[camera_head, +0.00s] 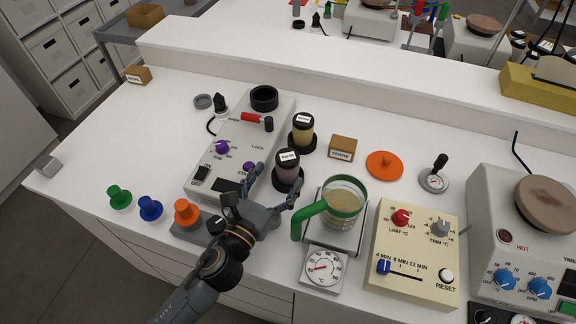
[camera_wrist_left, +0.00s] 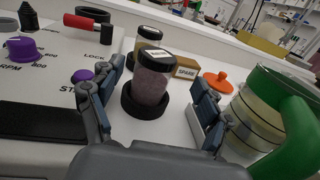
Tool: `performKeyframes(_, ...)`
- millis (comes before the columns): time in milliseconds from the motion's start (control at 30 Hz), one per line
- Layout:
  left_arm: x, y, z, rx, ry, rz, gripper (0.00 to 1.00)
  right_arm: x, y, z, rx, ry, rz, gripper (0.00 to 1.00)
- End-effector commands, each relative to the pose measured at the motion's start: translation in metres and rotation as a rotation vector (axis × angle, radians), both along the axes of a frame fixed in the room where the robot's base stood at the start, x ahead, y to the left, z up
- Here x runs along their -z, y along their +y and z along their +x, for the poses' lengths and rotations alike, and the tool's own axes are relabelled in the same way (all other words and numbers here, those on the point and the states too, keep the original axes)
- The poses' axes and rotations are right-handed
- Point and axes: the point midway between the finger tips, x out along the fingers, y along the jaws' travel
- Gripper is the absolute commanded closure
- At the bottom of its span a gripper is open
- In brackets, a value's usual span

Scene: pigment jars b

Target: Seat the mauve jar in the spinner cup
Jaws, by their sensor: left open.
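The mauve jar (camera_head: 288,163) has a black lid and stands upright in a low black ring on the bench. In the left wrist view the mauve jar (camera_wrist_left: 152,84) sits ahead, between the fingers but farther off. My left gripper (camera_head: 274,189) is open and empty just in front of it, not touching it. The gripper's spread fingers also show in the left wrist view (camera_wrist_left: 155,112). The spinner cup (camera_head: 264,94) is a black round cup on the far end of the grey spinner unit (camera_head: 204,170), which has purple knobs and a red-handled lever (camera_head: 256,119). My right gripper is not seen.
A tan jar (camera_head: 302,130) in a black ring stands just behind the mauve jar. A glass beaker with a green handle (camera_head: 342,202) stands close to the gripper's right. A SPARE box (camera_head: 342,149) and an orange lid (camera_head: 384,166) lie behind. Coloured knobs (camera_head: 150,208) stand at front left.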

Motion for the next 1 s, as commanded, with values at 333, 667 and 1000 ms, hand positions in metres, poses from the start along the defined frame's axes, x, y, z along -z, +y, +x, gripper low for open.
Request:
performKeyframes(333,-0.009,-0.013,0.033,0.0,-0.001,-0.002,0.22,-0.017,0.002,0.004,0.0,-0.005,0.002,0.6)
performKeyframes(667,-0.005,-0.024,0.058,0.001,0.001,0.0,0.22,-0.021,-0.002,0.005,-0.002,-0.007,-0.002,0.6)
performKeyframes(1000,-0.005,-0.024,0.057,0.001,0.0,0.0,0.6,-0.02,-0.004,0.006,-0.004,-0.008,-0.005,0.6)
